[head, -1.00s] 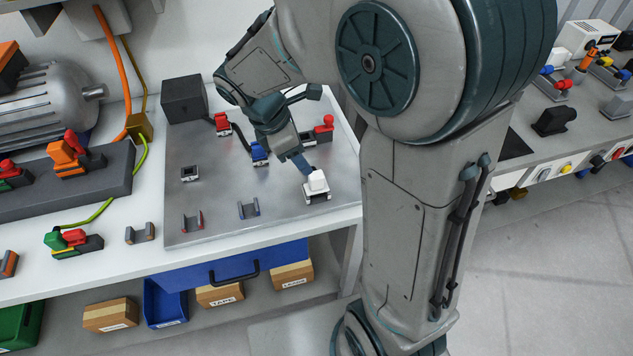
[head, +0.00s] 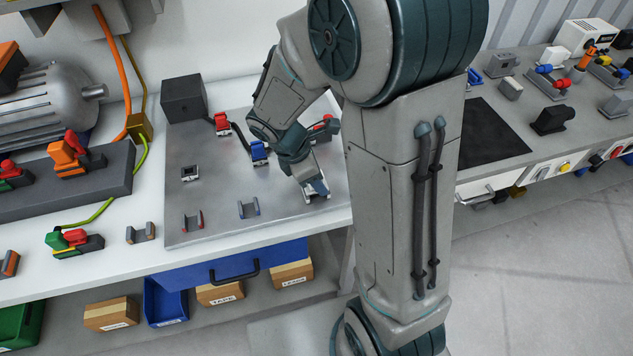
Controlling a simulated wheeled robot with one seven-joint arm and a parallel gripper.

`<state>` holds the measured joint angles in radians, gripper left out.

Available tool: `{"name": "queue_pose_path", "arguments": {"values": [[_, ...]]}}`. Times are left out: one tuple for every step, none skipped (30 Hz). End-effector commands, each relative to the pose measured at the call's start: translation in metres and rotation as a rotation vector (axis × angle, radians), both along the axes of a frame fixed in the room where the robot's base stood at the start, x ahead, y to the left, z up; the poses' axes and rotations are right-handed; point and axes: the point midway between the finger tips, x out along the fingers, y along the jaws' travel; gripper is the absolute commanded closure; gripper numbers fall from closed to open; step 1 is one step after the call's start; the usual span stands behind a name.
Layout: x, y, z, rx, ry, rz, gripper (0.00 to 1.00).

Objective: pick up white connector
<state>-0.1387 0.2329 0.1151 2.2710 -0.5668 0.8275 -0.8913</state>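The white connector (head: 311,196) is at the right front of the grey metal plate (head: 215,212). Only small white parts of it show, because my gripper (head: 316,188) covers most of it from above. My gripper is right at the connector, with its fingers pointing down. I cannot tell whether the fingers are closed on it or only around it.
A blue connector (head: 259,153) and a red connector (head: 222,124) stand on the plate behind and left. Another red connector (head: 324,127) is partly behind my arm. Small brackets (head: 248,208) stand near the front. A dark box (head: 184,98) is at the back left.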

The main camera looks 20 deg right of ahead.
Motion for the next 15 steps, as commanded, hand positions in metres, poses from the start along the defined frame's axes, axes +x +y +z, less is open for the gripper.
{"name": "queue_pose_path", "arguments": {"values": [[0.0001, 0.0000, 0.0001, 0.000, 0.000, 0.000, 0.68], [0.0001, 0.0002, 0.0001, 0.000, 0.000, 0.000, 0.76], [0.0001, 0.0002, 0.0001, 0.000, 0.000, 0.000, 0.87], [0.0001, 0.0002, 0.0001, 0.000, 0.000, 0.000, 0.95], [0.0001, 0.0002, 0.0001, 0.000, 0.000, 0.000, 1.00], [0.0001, 0.0002, 0.0002, 0.000, 0.000, 0.000, 1.00], [0.0002, 0.0002, 0.0004, 0.000, 0.000, 0.000, 1.00], [0.0002, 0.0002, 0.0004, 0.000, 0.000, 0.000, 1.00], [0.0002, 0.0002, 0.0004, 0.000, 0.000, 0.000, 1.00], [0.0002, 0.0003, 0.0004, 0.000, 0.000, 0.000, 1.00], [0.0002, 0.0003, 0.0004, 0.000, 0.000, 0.000, 1.00], [0.0002, 0.0002, 0.0005, 0.000, 0.000, 0.000, 1.00], [0.0002, 0.0002, 0.0008, 0.000, -0.001, -0.001, 1.00], [0.0003, 0.0003, 0.0012, 0.000, -0.001, -0.001, 1.00], [0.0004, 0.0003, 0.0022, 0.000, -0.001, -0.001, 1.00]]}}
